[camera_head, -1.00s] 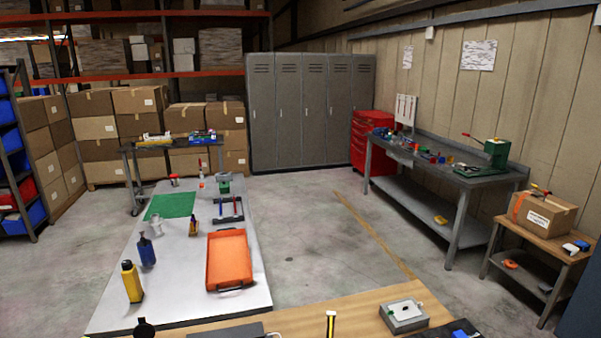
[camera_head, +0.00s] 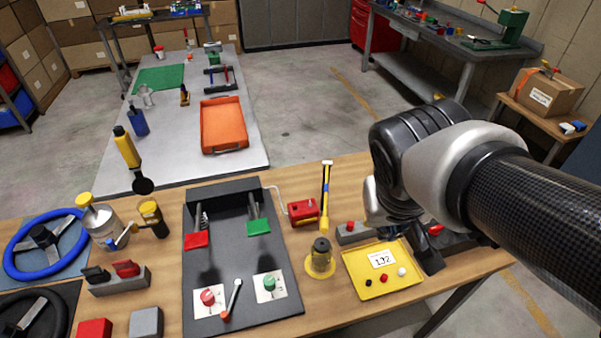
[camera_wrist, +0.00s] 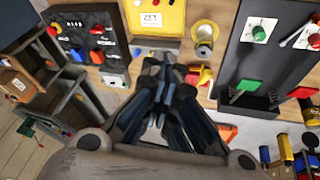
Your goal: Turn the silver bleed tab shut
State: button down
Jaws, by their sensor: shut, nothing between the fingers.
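A silver lever (camera_head: 232,295) with a red end lies on the dark pedal board (camera_head: 205,262), between a red knob (camera_head: 208,297) and a green knob (camera_head: 269,282). It also shows near the right edge of the wrist view (camera_wrist: 299,35). It is the clearest silver tab-like part in view; I cannot tell for sure that it is the bleed tab. My gripper (camera_wrist: 163,68) is shut and empty, above the far bench edge, beyond the yellow tray (camera_head: 352,284). It is well right of the lever, apart from it. My wrist partly hides the gripper in the head view.
A yellow-capped canister (camera_head: 105,228) and a blue steering wheel (camera_head: 75,262) stand at left. My arm hides the bench's far right part.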

jog(key=w+a+f+h, duration=0.1)
jog(key=w+a+f, duration=0.2)
jog(key=w, duration=0.5)
jog(key=n+t+h+b, duration=0.1)
jog(key=n+t+b, duration=0.1)
jog(key=n, duration=0.1)
send_over(303, 204)
jog(key=s+a, duration=0.4)
jog(key=s, duration=0.2)
notch_tip(303, 204, down, 16)
jog(key=b+x, duration=0.1)
jog(key=x, duration=0.4)
jog(key=b+x, duration=0.1)
jog(key=x, duration=0.4)
jog(key=shift+w+d+r, duration=0.15)
jog(key=shift+w+r, duration=0.05)
jog(key=shift+r, duration=0.1)
jog(key=shift+w+d+m+h+b, duration=0.2)
jog(key=shift+d+m+h+b, duration=0.2)
jog(key=shift+m+b, duration=0.35)
